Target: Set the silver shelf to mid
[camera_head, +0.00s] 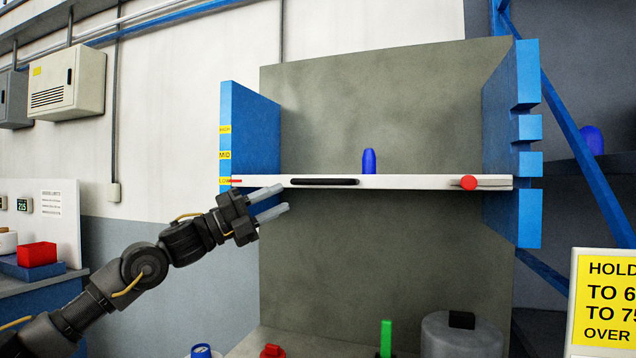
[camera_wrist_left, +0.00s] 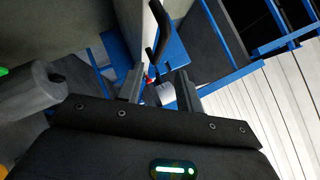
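The silver shelf (camera_head: 410,182) is a pale horizontal board between two blue notched side posts (camera_head: 250,130) (camera_head: 527,130). A red mark at its left end lines up with the lowest yellow label, below the MID label (camera_head: 225,155). A black handle (camera_head: 324,182) and a red knob (camera_head: 469,182) are on its front edge. A blue bobbin (camera_head: 369,161) stands upright on it. My left gripper (camera_head: 268,202) is open and empty, just below and left of the handle. The handle also shows beyond the fingers in the left wrist view (camera_wrist_left: 160,35). My right gripper is not in view.
Below the shelf are a grey cylinder (camera_head: 460,338), a green upright piece (camera_head: 386,338) and a red object (camera_head: 272,351). A yellow sign (camera_head: 605,298) stands at the front right. A red box (camera_head: 37,253) sits on a bench at the left.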

